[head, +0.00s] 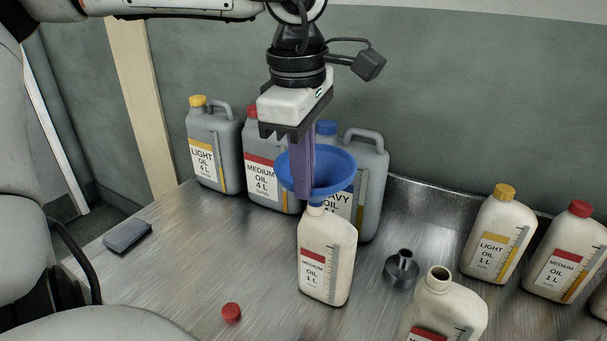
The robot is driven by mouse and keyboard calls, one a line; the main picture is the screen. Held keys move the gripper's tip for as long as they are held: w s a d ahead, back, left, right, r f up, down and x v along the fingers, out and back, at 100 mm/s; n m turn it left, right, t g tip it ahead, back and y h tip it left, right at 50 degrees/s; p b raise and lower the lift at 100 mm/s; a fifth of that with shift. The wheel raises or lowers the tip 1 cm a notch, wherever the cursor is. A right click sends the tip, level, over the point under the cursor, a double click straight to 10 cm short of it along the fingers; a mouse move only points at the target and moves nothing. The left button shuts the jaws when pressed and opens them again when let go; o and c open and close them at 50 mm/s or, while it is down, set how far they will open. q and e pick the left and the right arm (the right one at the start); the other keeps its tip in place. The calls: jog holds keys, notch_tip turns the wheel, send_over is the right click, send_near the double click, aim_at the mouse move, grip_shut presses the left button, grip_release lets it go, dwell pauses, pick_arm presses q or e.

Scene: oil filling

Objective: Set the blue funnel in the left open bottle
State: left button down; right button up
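The blue funnel (335,172) is upright directly above the left open bottle (327,255), a cream bottle labelled Medium Oil 1 L. Its lower end meets the bottle's mouth; how deep the stem sits inside is hidden. My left gripper (304,190) points down from above, with its purple fingers closed at the left part of the funnel's rim. A second open cream bottle (447,310) stands at the lower right, its neck uncovered. My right gripper is not in view.
Large grey canisters (212,150) stand behind the bottle against the green wall. A small dark grey funnel-shaped piece (402,272) lies between the open bottles. Capped bottles (492,238) stand at right. A red cap (231,313) and a grey cloth-like item (128,236) lie on the metal table (195,255).

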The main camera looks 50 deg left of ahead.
pick_arm(q)
jog(key=shift+f, duration=0.35)
jog(key=c, duration=2)
grip_release()
jog(key=shift+r, duration=0.1)
jog(key=r, duration=0.6)
jog(key=s+r, duration=0.1)
jog(key=r, duration=0.3)
jog(key=shift+d, duration=0.25)
